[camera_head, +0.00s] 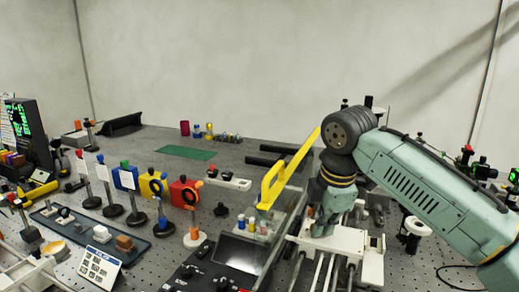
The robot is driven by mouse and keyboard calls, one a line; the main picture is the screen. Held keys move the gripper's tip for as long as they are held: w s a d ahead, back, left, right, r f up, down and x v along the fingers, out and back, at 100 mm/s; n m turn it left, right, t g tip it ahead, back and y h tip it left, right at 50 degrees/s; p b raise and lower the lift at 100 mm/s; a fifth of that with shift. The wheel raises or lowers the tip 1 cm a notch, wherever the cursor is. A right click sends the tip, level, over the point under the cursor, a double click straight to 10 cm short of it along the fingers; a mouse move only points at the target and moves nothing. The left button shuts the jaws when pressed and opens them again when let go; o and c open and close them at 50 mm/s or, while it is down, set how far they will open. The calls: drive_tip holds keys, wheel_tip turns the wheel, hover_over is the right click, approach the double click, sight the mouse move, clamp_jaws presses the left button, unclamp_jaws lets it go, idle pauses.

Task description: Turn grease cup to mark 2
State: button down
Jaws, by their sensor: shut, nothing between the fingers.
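My gripper (320,231) points down over a white carriage (345,241) on rails at the right of the bench, in the head view. Its fingers look closed and I see nothing held between them. The wrist and the fingers hide part of the carriage, and I cannot tell whether the fingertips touch it. I cannot make out a grease cup or its marks for sure; they may be hidden behind my gripper or too small to tell.
A yellow handle (278,180) rises left of my gripper, by a clear-walled box. Coloured holders on posts (186,193) stand on the left. A dark control panel (190,277) lies in front. The bench around a green mat (186,153) is mostly free.

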drive_tip(key=shift+s+a+p, duration=0.1)
drive_tip(key=shift+a+p, duration=0.4)
drive_tip(key=shift+p, duration=0.6)
drive_tip(key=shift+a+p, duration=0.4)
drive_tip(key=shift+p, duration=0.3)
drive_tip(key=shift+s+a, duration=0.1)
drive_tip(key=shift+s, duration=0.25)
drive_tip(key=shift+r, duration=3)
